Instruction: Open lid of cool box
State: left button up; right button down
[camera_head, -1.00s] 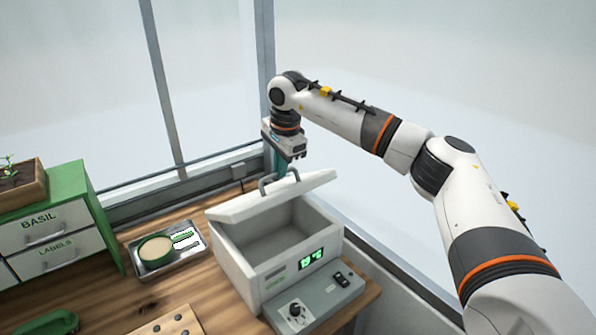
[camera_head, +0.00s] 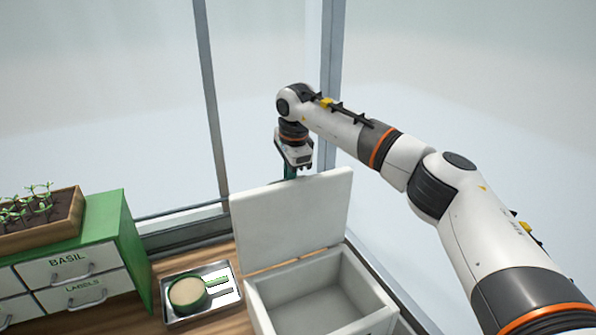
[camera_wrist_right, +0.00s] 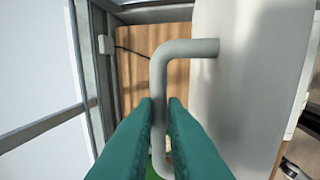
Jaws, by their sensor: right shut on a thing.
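The cool box (camera_head: 262,310) stands on the wooden bench with its white lid (camera_head: 292,218) raised steeply, close to upright, at its back edge. The inside of the box is open to view and looks empty. My right gripper (camera_head: 290,172) is behind the top of the lid in the head view. In the right wrist view its green fingers (camera_wrist_right: 165,105) are shut on the grey bar handle (camera_wrist_right: 160,75) of the lid (camera_wrist_right: 240,80). The handle is hidden behind the lid in the head view. My left gripper is not in view.
A metal tray (camera_head: 172,318) with a green-rimmed round dish (camera_head: 187,294) and labels sits left of the box. A green drawer cabinet (camera_head: 128,230) with a seedling planter (camera_head: 62,228) stands farther left. Window frames (camera_head: 330,100) rise behind the bench.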

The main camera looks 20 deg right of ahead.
jog(key=shift+w+a+f+p, duration=0.1)
jog(key=shift+w+f+p, duration=0.2)
jog(key=shift+w+f, duration=0.3)
jog(key=shift+w+a+f+p, duration=0.1)
jog(key=shift+w+f+p, duration=0.25)
jog(key=shift+w, duration=0.3)
jog(key=c, duration=1.7)
grip_release()
jog(key=shift+o, duration=1)
jog(key=shift+w+r, duration=0.15)
